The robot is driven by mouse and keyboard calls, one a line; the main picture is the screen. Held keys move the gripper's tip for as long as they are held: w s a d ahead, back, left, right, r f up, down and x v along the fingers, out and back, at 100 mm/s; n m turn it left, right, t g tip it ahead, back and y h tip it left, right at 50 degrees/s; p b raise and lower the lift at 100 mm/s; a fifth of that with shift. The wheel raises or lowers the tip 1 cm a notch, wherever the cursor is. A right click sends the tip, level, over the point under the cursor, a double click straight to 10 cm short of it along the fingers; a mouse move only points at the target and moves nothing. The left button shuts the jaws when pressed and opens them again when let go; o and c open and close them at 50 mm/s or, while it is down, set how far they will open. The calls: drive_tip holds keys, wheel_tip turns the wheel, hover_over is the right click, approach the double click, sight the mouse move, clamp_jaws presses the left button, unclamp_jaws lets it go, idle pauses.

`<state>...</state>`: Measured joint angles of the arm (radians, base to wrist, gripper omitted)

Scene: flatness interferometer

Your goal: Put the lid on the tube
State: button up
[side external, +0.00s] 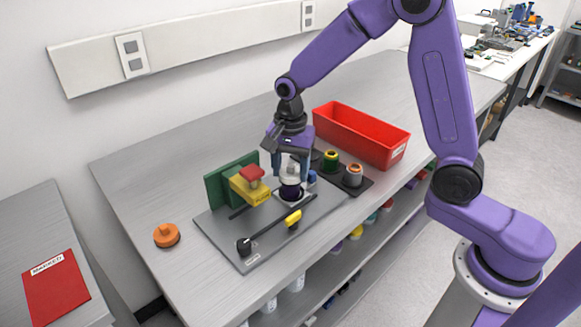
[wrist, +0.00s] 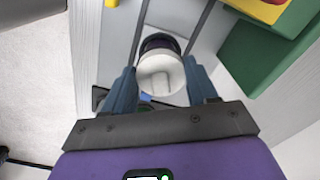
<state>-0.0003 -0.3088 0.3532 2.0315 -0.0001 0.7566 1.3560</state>
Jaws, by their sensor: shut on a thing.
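My gripper (side external: 290,174) is shut on a white round lid (wrist: 158,73) with a raised bar across its top; its two blue fingers (wrist: 162,88) flank the lid in the wrist view. A short dark purple tube (side external: 290,191) stands on a pale base on the grey plate, directly below the lid in the side view. The tube's dark rim (wrist: 160,42) shows just past the lid in the wrist view. I cannot tell whether the lid touches the tube or is a little above it.
A yellow block with a red knob (side external: 252,174) stands by a green bracket (side external: 217,190). A black rod with a yellow piece (side external: 293,219) crosses the grey plate's (side external: 222,239) front. A red bin (side external: 345,126) and a black holder with cylinders (side external: 353,175) stand right. An orange knobbed disc (side external: 166,236) lies left.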

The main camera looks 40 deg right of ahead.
drive_tip(key=shift+f, duration=0.9)
idle(0.9)
drive_tip(key=o, duration=1.3)
drive_tip(key=shift+r, duration=0.1)
drive_tip(key=shift+r, duration=3.4)
